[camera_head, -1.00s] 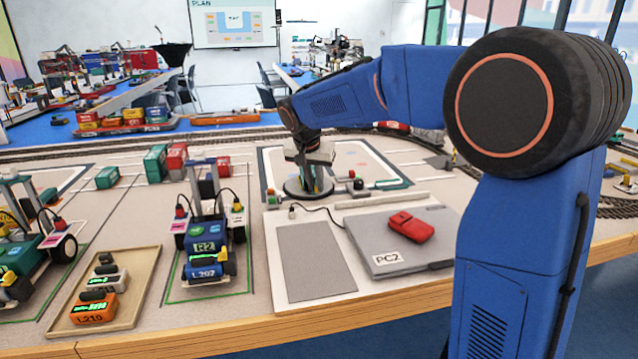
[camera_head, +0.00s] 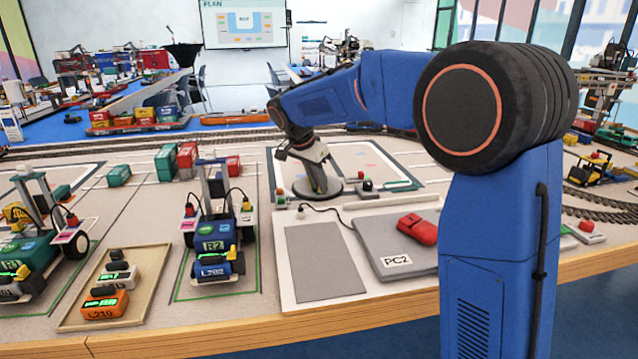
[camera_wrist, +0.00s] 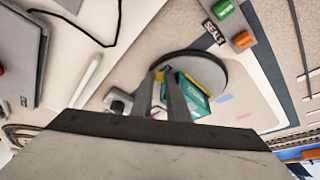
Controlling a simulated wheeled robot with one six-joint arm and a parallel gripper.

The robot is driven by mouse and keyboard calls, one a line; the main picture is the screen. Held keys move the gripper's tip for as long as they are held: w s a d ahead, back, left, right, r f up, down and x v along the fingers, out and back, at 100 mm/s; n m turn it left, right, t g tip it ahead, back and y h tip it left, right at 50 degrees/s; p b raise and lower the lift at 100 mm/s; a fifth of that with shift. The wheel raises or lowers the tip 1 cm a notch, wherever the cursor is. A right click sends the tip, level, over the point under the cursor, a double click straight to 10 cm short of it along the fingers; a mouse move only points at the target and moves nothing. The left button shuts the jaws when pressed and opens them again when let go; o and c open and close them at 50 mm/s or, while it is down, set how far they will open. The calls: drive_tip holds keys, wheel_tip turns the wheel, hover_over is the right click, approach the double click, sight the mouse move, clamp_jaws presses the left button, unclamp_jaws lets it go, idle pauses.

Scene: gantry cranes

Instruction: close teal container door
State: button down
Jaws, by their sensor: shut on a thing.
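The teal container (camera_wrist: 198,101) stands on a round grey turntable (camera_wrist: 216,68) in the wrist view, just right of my fingers. Yellow parts show at its far end, by the fingertips. My gripper (camera_wrist: 165,80) reaches down at that end and is shut on a part of the container, seemingly its door. The fingers and the gripper body hide most of the door, so its angle cannot be told. In the head view my gripper (camera_head: 319,182) is over the turntable (camera_head: 346,190), and the container is hidden behind it.
A wheeled robot marked R2 (camera_head: 213,235) and a tray (camera_head: 82,310) are at left. Small green and orange blocks (camera_wrist: 242,41) lie near the turntable. Other containers (camera_head: 165,160) stand behind.

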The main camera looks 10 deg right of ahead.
drive_tip(key=shift+s+f, duration=0.1)
drive_tip(key=c, duration=1.8)
unclamp_jaws()
drive_tip(key=shift+o, duration=0.2)
